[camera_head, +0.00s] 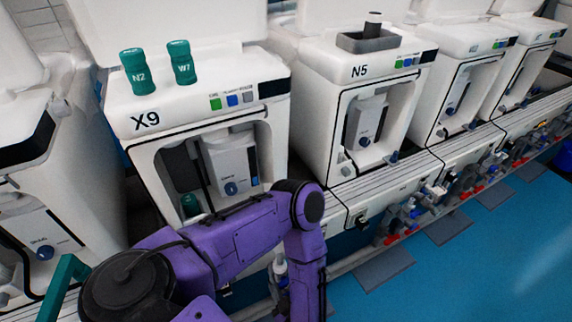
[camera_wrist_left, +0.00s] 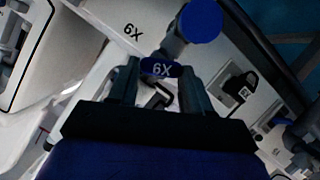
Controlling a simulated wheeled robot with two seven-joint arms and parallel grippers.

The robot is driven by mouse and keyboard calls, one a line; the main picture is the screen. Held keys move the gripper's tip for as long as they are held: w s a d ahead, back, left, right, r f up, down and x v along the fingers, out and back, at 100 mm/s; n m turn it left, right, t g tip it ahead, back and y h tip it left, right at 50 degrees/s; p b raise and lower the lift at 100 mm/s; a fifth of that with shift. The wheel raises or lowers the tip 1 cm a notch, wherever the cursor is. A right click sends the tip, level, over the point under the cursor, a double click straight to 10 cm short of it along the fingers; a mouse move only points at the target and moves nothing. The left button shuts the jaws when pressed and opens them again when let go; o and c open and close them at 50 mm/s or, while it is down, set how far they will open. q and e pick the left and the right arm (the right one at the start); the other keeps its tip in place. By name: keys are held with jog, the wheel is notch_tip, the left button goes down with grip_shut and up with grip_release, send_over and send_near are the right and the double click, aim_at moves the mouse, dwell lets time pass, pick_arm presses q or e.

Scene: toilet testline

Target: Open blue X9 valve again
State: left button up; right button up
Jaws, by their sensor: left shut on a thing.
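The toilet station marked X9 (camera_head: 146,120) stands at the left of the head view. My purple left arm reaches across its front and down, hiding what lies below it. In the left wrist view, my left gripper (camera_wrist_left: 160,80) is shut on the small blue X9 valve handle (camera_wrist_left: 160,68), which sits between the two fingertips. The label appears upside down there. A round blue disc (camera_wrist_left: 201,21) on a grey pipe fitting is just beyond the handle. The left fingertips are not clearly seen in the head view. My right gripper is not in view.
Green canisters N2 (camera_head: 137,72) and W7 (camera_head: 181,62) stand on top of the X9 station. The N5 station (camera_head: 358,72) is to its right. Pipes with red and blue valves (camera_head: 420,210) run along the front. The blue floor (camera_head: 490,260) is clear.

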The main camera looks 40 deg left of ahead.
pick_arm(q)
jog(key=o, duration=1.1)
jog(key=shift+c, duration=0.2)
jog(key=shift+d, duration=0.1)
jog(key=v, duration=1)
jog(key=shift+d, duration=0.15)
jog(key=shift+s+r, duration=0.1)
jog(key=shift+s, duration=0.05)
